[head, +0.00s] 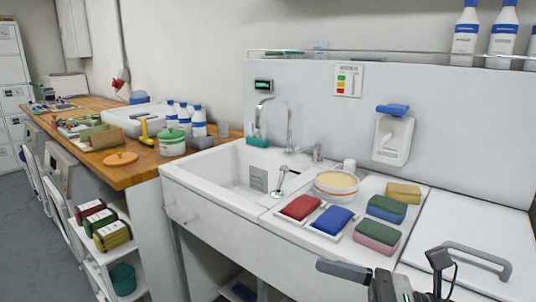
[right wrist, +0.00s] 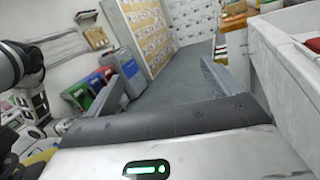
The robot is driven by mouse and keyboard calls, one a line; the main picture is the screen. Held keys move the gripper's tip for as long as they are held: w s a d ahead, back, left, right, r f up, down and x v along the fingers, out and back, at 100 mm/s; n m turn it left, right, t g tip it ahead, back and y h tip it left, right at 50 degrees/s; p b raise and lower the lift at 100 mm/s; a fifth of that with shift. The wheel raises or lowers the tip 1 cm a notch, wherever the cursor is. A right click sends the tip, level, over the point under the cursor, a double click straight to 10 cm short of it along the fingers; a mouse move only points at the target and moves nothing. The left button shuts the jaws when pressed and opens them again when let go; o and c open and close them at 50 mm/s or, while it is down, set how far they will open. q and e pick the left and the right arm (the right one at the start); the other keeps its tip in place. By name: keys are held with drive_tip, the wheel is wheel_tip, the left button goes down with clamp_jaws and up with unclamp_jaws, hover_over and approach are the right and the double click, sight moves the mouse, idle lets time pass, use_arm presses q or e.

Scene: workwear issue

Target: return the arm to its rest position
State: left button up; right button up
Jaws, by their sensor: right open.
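My right gripper (head: 385,280) is at the bottom edge of the head view, in front of the sink counter's right part. Only part of it shows there, with a dark finger pointing left. In the right wrist view, the right gripper (right wrist: 160,92) has its two grey fingers spread wide apart, with only floor and background between them. It is open and empty, touching nothing that I can see. My left arm and gripper are not in view.
The white sink counter (head: 222,197) holds red and blue sponges (head: 333,219) on white trays, stacked sponges (head: 387,208) and a round tub (head: 336,184). A wooden bench (head: 140,172) stands left. Coloured bins (right wrist: 88,88) and open grey floor (right wrist: 175,85) show in the right wrist view.

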drive_tip(key=w+d+f+m+t+h, duration=0.15)
drive_tip(key=f+m+t+h, duration=0.3)
drive_tip(key=m, duration=0.65)
drive_tip(key=d+f+m+t+h, duration=0.25)
drive_tip(key=f+m+h, duration=0.2)
drive_tip(key=m, duration=0.75)
drive_tip(key=d+f+m+t+h, duration=0.25)
drive_tip(key=f+m+t, duration=0.2)
drive_tip(key=m, duration=0.65)
drive_tip(key=s+a+f+m+g+h, duration=0.1)
drive_tip(key=s+f+m+g+h, duration=0.2)
drive_tip(key=s+f+m+g, duration=0.4)
wheel_tip(320, 180, down, 7)
drive_tip(key=s+m, duration=0.2)
drive_tip(key=m, duration=0.3)
drive_tip(key=shift+s+a+f+m+h, duration=0.2)
drive_tip(key=shift+s+a+m+h, duration=0.1)
drive_tip(key=shift+h, duration=0.05)
